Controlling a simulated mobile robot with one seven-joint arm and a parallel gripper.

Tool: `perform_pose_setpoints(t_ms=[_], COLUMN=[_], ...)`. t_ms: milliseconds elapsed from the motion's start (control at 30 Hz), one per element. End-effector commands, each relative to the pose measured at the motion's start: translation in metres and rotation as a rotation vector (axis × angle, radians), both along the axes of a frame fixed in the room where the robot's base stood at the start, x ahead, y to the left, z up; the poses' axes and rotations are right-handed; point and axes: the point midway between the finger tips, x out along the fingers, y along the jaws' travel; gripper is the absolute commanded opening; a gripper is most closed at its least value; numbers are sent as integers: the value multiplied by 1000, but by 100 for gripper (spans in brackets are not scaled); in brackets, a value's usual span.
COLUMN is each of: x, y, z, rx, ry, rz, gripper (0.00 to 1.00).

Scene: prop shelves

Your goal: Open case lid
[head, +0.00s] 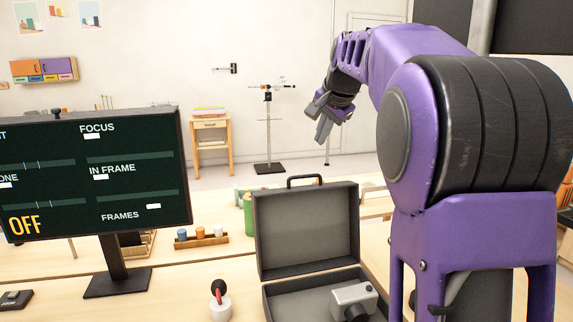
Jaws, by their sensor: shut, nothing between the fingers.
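A dark grey case stands on the table in front of me with its lid (307,232) raised nearly upright, a black handle (304,181) on its top edge. The case's lower half (285,302) lies open below it, and a grey camera (354,298) sits in it. My arm covers the right side near the case. My gripper (325,130) is shut and empty, in the air above and beyond the lid, pointing down. It is apart from the case.
A monitor on a stand (98,178) is at the left. A red-handled lever on a white base (219,300) stands left of the case. A wooden rack with small jars (201,238) and a green cylinder (248,214) are behind. The table between monitor and case is mostly clear.

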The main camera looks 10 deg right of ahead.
Motion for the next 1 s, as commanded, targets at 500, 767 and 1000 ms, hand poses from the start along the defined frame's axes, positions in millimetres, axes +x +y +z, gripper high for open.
perform_pose_setpoints(t_ms=[500, 767, 1000], x=[122, 137, 165], y=[-2, -2, 0], z=[-62, -84, -123], rx=[-595, -613, -612], ry=[27, 29, 28], rz=[821, 849, 848], gripper=[0, 0, 0])
